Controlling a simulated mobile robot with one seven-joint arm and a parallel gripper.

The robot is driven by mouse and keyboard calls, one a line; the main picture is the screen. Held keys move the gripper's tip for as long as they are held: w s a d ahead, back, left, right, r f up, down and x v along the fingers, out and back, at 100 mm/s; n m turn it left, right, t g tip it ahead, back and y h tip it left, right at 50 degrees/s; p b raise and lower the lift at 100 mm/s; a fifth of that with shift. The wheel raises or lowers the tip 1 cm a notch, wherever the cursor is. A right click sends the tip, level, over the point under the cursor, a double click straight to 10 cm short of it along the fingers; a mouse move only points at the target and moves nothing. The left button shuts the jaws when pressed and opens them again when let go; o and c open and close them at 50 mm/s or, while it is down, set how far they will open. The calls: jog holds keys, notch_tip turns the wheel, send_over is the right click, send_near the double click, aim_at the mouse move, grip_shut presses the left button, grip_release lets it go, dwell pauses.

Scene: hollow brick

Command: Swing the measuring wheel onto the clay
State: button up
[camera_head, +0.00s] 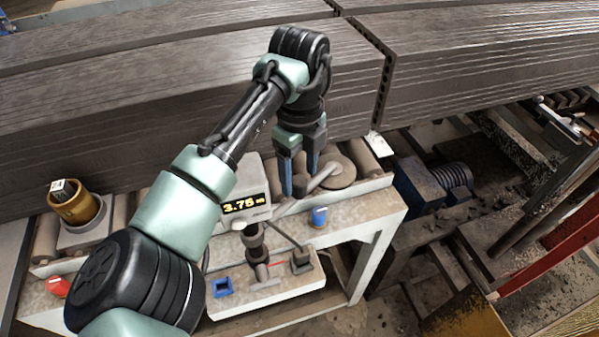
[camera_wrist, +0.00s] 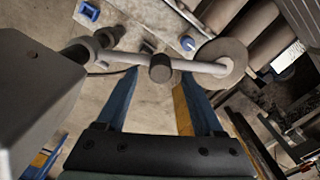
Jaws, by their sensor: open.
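The measuring wheel (camera_head: 340,172) is a grey-brown disc on a light metal arm, lying over the rollers in front of the clay (camera_head: 190,85). The clay is a long, dark, ribbed slab behind it; a visible gap separates the wheel from the clay face. In the wrist view the wheel (camera_wrist: 224,60) sits at the right end of its arm (camera_wrist: 205,67), with a dark round knob (camera_wrist: 160,68) midway. My gripper (camera_head: 300,184) points down at the arm. Its blue fingers (camera_wrist: 158,78) are open, one on each side of the knob; contact cannot be told.
A display box (camera_head: 246,206) reading 3.75 m stands left of my gripper. A blue cup (camera_head: 319,217) is on the ledge in front, and a blue square holder (camera_head: 222,287) lower down. A brass pot (camera_head: 78,206) stands far left. A blue motor (camera_head: 440,182) is at right.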

aim_at(314, 187)
jog(key=shift+f+p, duration=0.3)
jog(key=shift+f, duration=1.05)
grip_shut()
jog(key=shift+r, duration=0.1)
dwell(0.3)
